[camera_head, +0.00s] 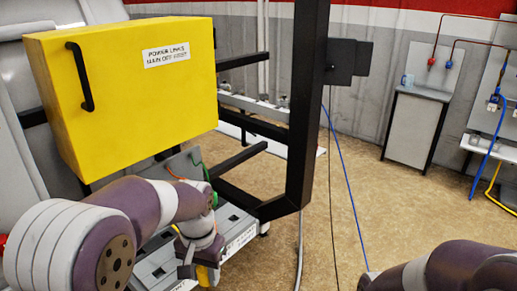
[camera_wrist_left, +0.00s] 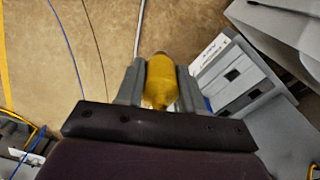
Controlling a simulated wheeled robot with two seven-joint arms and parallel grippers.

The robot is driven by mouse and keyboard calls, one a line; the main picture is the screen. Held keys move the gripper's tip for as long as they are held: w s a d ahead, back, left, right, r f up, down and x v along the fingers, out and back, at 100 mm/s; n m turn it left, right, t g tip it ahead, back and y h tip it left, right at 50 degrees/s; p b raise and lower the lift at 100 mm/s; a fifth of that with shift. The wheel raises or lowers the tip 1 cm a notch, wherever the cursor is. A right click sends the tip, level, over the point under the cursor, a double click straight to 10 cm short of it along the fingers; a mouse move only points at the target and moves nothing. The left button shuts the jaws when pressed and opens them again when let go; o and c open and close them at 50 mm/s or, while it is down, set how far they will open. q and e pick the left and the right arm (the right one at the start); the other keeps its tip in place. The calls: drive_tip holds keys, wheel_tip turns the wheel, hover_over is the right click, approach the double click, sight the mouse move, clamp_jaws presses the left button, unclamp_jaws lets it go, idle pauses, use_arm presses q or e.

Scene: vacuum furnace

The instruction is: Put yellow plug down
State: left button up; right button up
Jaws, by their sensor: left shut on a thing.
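The yellow plug (camera_wrist_left: 161,80) is between the two fingers of my left gripper (camera_wrist_left: 160,85) in the left wrist view. The gripper is shut on it, and the tan floor shows behind it. In the head view the left gripper (camera_head: 200,272) points down beside the grey labelled unit, and a bit of the yellow plug (camera_head: 204,276) shows at its lower end. I cannot tell whether the plug touches anything below. My right arm shows at the lower right of the head view, but its gripper is out of the picture.
A yellow box (camera_head: 130,90) with a black handle hangs above my left arm. A black frame post (camera_head: 305,110) stands right of it. A grey unit with slots (camera_wrist_left: 238,75) lies right of the plug in the wrist view. A grey cabinet (camera_head: 412,125) stands far right. Open floor lies between.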

use_arm(q)
drive_tip(key=w+a+f+n, duration=0.1)
drive_tip(key=a+f, duration=0.2)
drive_tip(key=f, duration=0.6)
drive_tip(key=w+a+f+n, duration=0.1)
drive_tip(key=a+f, duration=0.3)
drive_tip(key=f, duration=0.6)
drive_tip(key=shift+f+n, duration=0.15)
drive_tip(key=shift+n, duration=0.45)
drive_tip(key=shift+a, duration=0.1)
